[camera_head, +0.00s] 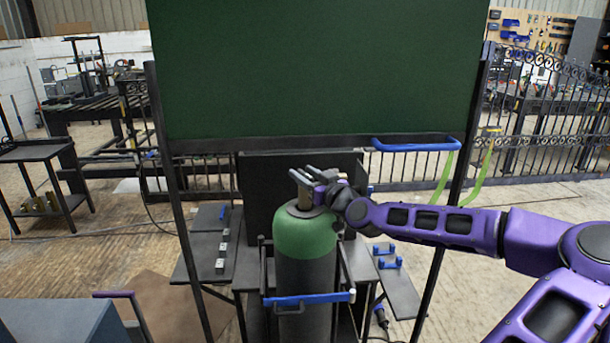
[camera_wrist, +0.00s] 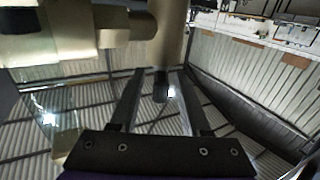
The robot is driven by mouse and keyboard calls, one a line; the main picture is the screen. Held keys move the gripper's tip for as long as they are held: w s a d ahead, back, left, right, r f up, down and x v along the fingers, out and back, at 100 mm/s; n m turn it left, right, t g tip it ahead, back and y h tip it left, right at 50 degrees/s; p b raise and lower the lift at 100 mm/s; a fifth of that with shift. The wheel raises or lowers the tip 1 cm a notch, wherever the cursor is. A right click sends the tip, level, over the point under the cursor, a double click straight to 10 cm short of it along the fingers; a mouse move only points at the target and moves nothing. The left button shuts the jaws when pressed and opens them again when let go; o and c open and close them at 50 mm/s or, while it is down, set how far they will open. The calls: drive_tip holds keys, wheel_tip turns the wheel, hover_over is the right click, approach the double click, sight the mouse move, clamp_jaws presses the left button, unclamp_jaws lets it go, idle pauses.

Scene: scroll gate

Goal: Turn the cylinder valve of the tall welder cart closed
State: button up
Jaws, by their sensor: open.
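The gas cylinder (camera_head: 304,240) has a green shoulder and a dark body and stands upright on the cart. Its brass valve (camera_head: 305,198) is at the top, partly hidden by my gripper. My gripper (camera_head: 303,175) reaches in from the right at the valve, its two grey fingers pointing left. In the wrist view, the brass valve body (camera_wrist: 172,35) comes down from the top, with a side fitting to the left. A short dark piece (camera_wrist: 160,85) at its end lies between the open fingers of my gripper (camera_wrist: 158,85). I cannot tell whether they touch it.
A blue-handled bar (camera_head: 310,299) crosses in front of the cylinder. Side shelves with small parts flank the cart. A blue handle (camera_head: 415,146) sits at the panel's lower right.

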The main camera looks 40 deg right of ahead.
clamp_jaws()
